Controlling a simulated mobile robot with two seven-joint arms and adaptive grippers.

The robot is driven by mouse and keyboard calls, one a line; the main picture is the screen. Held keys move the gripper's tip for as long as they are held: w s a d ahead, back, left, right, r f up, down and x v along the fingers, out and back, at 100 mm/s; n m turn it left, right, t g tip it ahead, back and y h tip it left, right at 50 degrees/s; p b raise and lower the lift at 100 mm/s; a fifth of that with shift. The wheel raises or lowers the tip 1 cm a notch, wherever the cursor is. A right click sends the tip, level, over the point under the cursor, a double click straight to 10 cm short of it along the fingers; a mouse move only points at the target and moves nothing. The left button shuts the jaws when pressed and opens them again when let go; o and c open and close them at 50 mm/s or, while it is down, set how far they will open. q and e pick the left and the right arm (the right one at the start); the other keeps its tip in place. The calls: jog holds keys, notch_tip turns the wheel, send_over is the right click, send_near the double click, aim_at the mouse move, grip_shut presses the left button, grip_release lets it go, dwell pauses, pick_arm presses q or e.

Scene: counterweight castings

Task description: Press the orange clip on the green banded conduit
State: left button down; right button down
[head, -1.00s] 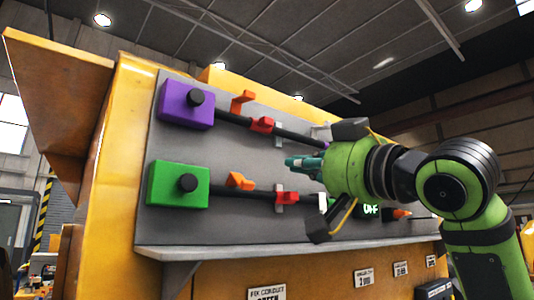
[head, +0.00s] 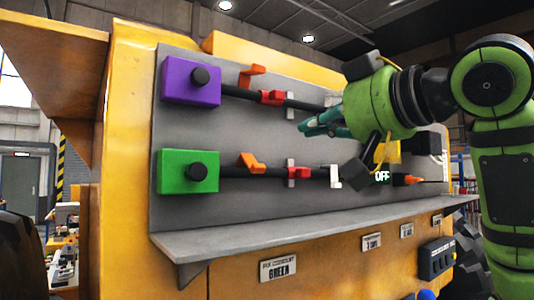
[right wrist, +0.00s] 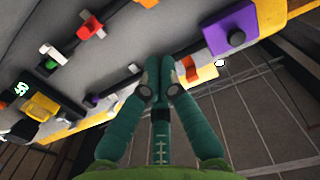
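The green box (head: 188,172) sits on the lower left of the grey panel, with a dark conduit running right from it. An orange clip (head: 250,162) stands up on this conduit beside the box; it shows partly at the top edge in the right wrist view (right wrist: 147,3). A red clip (head: 297,172) and a white clip (head: 335,176) are farther right. My right gripper (head: 305,127) is before the panel, between the two conduits in the picture, right of and above the orange clip, apart from it. Its teal fingers (right wrist: 159,88) are together and empty. My left gripper is out of view.
Above is a purple box (head: 190,82) with its own conduit, orange clip (head: 252,75) and red clip (head: 271,97). A grey ledge (head: 260,236) juts below the panel. A sign (head: 278,268) reads GREEN. A yellow block (head: 389,151) is partly behind my gripper.

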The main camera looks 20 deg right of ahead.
jog(key=p, duration=0.6)
send_near(253, 161)
notch_tip(253, 161, up, 3)
jog(key=w+a, duration=0.1)
jog(key=w+f, duration=0.1)
jog(key=w+a+f+p, duration=0.1)
jog(key=f, duration=0.1)
jog(key=shift+w, duration=0.2)
jog(key=shift+a, duration=0.15)
